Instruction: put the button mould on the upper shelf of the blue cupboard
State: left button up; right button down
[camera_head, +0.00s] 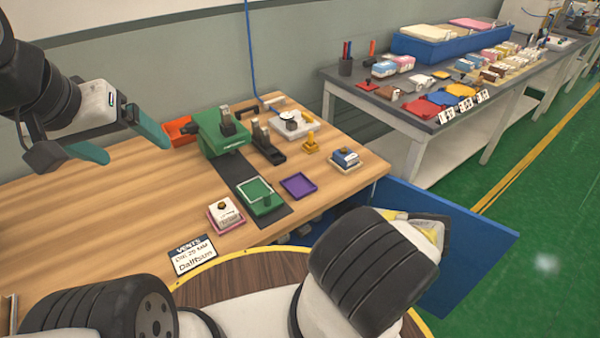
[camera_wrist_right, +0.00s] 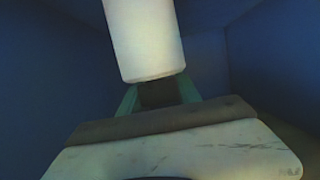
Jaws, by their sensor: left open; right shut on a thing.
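In the right wrist view, green fingertips of my right gripper (camera_wrist_right: 158,100) are shut on the button mould (camera_wrist_right: 143,45), a pale cylinder with a dark part between the fingers. Blue walls of the blue cupboard (camera_wrist_right: 55,85) surround it on both sides. Its height above any shelf cannot be told. In the head view, the cupboard shows as an open blue door (camera_head: 465,245) at the table's right end. My right forearm hides the right gripper there. My left gripper (camera_head: 120,140) is open and empty above the left part of the wooden table.
The wooden table (camera_head: 110,215) holds a green press (camera_head: 215,130), a black stand (camera_head: 268,148), a green tray (camera_head: 258,197), a purple tray (camera_head: 298,185) and a sign (camera_head: 192,257). A grey bench (camera_head: 440,115) with several coloured items stands behind. Green floor lies free at right.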

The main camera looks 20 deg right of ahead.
jog(key=c, duration=0.9)
grip_release()
jog(key=shift+f, duration=0.1)
jog(key=shift+o, duration=0.2)
jog(key=shift+s+d+r, duration=0.15)
jog(key=shift+s+r, duration=0.05)
jog(key=v, duration=1.1)
jog(key=shift+s, duration=0.25)
jog(key=shift+r, duration=0.15)
